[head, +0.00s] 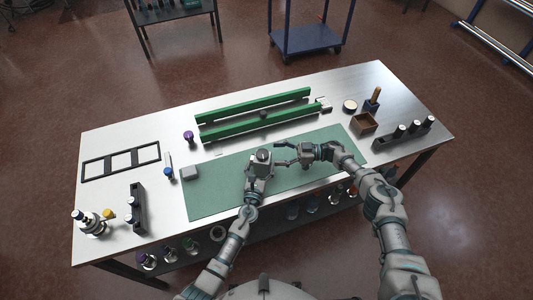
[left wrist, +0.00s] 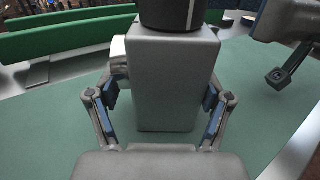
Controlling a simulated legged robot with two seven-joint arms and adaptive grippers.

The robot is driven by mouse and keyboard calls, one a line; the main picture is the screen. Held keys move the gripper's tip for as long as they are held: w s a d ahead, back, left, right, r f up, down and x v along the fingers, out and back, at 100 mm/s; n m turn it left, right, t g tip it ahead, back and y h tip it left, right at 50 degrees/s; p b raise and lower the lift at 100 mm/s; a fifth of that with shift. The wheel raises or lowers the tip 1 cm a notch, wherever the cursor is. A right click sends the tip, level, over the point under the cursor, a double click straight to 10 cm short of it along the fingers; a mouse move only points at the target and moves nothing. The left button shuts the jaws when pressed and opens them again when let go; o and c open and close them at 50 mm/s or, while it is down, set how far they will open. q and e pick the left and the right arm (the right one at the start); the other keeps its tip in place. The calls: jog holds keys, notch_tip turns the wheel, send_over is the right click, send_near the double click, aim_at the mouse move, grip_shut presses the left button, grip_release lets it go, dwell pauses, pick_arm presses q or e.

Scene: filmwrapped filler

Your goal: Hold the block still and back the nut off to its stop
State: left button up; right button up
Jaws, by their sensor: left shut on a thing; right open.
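A grey block (left wrist: 165,85) stands upright between the fingers of my left gripper (left wrist: 160,97); that gripper is shut on it. A round black part (left wrist: 172,14) with a pale line sits on top of the block, cut off by the frame edge. A silver round piece (left wrist: 119,56) sticks out of its left side. I cannot tell for sure which part is the nut. In the head view my left gripper (head: 260,167) is over the green mat, the black top (head: 263,156) showing. My right gripper (head: 281,154) is open beside it on the right, fingers pointing left.
Green rails (head: 255,115) lie behind the mat (head: 215,200). A loose grey block (head: 189,173) is on the mat's left.

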jog(key=d, duration=0.6)
jog(key=shift+w+f, duration=0.1)
jog(key=m+t+h, duration=0.4)
jog(key=m+t, duration=0.4)
jog(key=t, duration=0.3)
send_near(268, 156)
jog(key=shift+n, duration=0.3)
jog(key=x, duration=1.2)
jog(key=shift+w+a+f, duration=0.15)
jog(key=shift+c, duration=0.2)
